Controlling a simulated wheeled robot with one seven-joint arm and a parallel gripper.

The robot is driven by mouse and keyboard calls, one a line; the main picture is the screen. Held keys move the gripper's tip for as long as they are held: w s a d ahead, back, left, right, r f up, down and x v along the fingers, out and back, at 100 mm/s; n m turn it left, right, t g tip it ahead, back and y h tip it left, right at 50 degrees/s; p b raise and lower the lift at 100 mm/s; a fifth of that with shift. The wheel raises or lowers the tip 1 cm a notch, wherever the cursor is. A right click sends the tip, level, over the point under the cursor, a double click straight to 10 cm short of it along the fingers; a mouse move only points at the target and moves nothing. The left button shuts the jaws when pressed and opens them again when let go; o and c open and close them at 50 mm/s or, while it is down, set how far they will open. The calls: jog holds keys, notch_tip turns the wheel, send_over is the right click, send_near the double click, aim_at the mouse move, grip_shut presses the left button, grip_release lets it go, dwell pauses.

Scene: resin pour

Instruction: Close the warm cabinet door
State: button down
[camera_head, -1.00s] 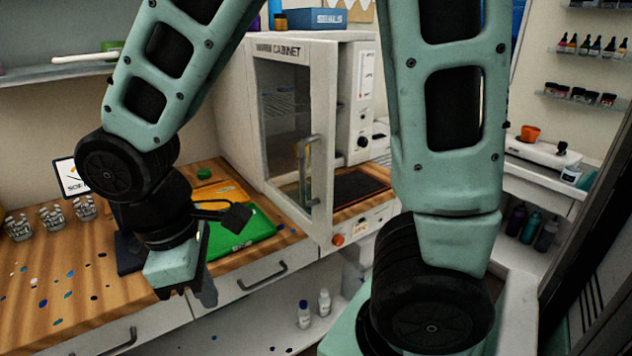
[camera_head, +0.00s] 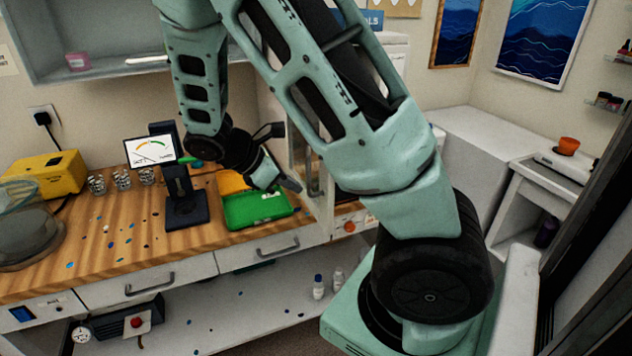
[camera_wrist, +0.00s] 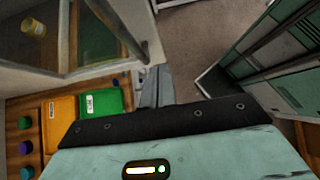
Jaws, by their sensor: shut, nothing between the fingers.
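The warm cabinet is mostly hidden behind my arm in the head view. My gripper (camera_head: 291,185) is shut and empty, above the right end of the green tray and close to the door. In the wrist view the white door frame (camera_wrist: 128,22) and its glass lie at the upper left. The shut fingers (camera_wrist: 155,88) point toward the frame's lower corner, very near it. I cannot tell whether they touch, or how far the door stands open.
Several small jars and a yellow box (camera_head: 45,174) stand further left. White bottles (camera_head: 319,287) stand on the low shelf. Floor (camera_wrist: 205,50) shows beyond the fingers.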

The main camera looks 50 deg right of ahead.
aim_at(328, 192)
jog(key=shift+s+d+f+p, duration=0.35)
jog(key=shift+s+d, duration=0.15)
jog(key=shift+d, duration=0.35)
jog(key=shift+s+d+f+p, duration=0.2)
jog(key=shift+s+d+f, duration=0.25)
jog(key=shift+d, duration=0.45)
jog(key=shift+s+d+f+p, duration=0.3)
jog(key=shift+s+d, duration=0.3)
jog(key=shift+d, duration=0.25)
